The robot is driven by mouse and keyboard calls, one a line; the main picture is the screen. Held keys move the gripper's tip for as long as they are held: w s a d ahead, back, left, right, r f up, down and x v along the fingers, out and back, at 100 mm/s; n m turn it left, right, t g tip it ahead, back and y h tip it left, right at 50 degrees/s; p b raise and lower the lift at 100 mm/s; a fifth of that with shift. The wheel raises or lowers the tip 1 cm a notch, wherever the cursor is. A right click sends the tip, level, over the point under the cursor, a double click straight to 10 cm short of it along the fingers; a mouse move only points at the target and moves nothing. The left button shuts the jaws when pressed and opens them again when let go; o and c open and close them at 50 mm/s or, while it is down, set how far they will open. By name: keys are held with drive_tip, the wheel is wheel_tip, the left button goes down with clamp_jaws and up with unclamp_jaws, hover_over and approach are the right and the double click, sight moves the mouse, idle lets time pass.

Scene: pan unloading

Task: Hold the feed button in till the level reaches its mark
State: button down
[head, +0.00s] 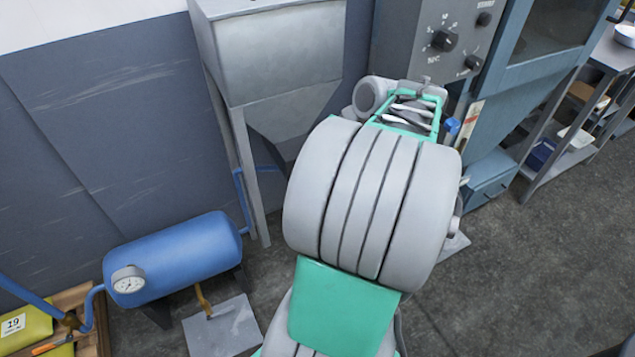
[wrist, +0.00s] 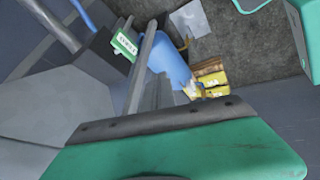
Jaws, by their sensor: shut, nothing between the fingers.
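I cannot pick out the feed button in either view. A narrow pale strip with a reddish mark (head: 473,119) stands on the blue-grey cabinet just right of my arm in the head view; it may be the level gauge, but its level is not readable. A small blue part (head: 452,125) sits beside it, partly behind my arm. My arm fills the middle of the head view and hides much of what lies behind it. My gripper (wrist: 155,122) shows as a green body with a dark bolted edge low in the wrist view, shut and empty. Whether it touches anything cannot be told.
A grey hopper (head: 285,60) stands on legs behind my arm. A blue tank (head: 175,258) with a dial gauge (head: 128,280) is at lower left, near a wooden crate (head: 88,312). A control panel with knobs (head: 445,40) is at top. Bare floor (head: 540,250) lies right.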

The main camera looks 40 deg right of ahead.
drive_tip(key=s+d+n+t, duration=0.1)
drive_tip(key=s+d+n, duration=0.1)
drive_tip(key=s+d, duration=0.3)
drive_tip(key=shift+s+d+f+n+b, duration=0.25)
drive_tip(key=shift+d+f+n+b, duration=0.1)
drive_tip(key=shift+d, duration=0.25)
drive_tip(key=w+a+f, duration=0.1)
drive_tip(key=w+f, duration=0.7)
drive_tip(key=w, duration=0.1)
drive_tip(key=shift+w, duration=0.25)
drive_tip(key=shift+a, duration=0.1)
